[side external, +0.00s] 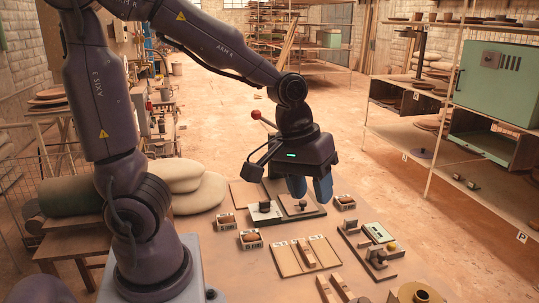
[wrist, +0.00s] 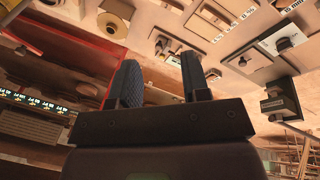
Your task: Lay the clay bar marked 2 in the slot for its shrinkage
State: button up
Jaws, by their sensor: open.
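My gripper (side external: 310,188) is open and empty, its blue fingers above the far part of the table. In the wrist view my gripper (wrist: 160,82) shows its two fingers apart with nothing between them. A slotted wooden board (side external: 288,263) with small white labels along its far edge lies on the table, in front of my gripper.
A dark base with a wooden plate and round knob (side external: 299,206) stands below my gripper. A gauge-like device (side external: 376,257) and a green-framed panel (side external: 378,232) stand at right. Wooden blocks (side external: 326,289) lie at the near edge.

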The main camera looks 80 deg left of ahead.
jog(key=s+r+m+t+y, duration=0.1)
jog(key=s+r+m+t, duration=0.1)
jog(key=s+r+m, duration=0.5)
jog(key=shift+s+d+r+t, duration=0.25)
jog(key=shift+s+d+t, duration=0.05)
jog(key=shift+d+t, duration=0.1)
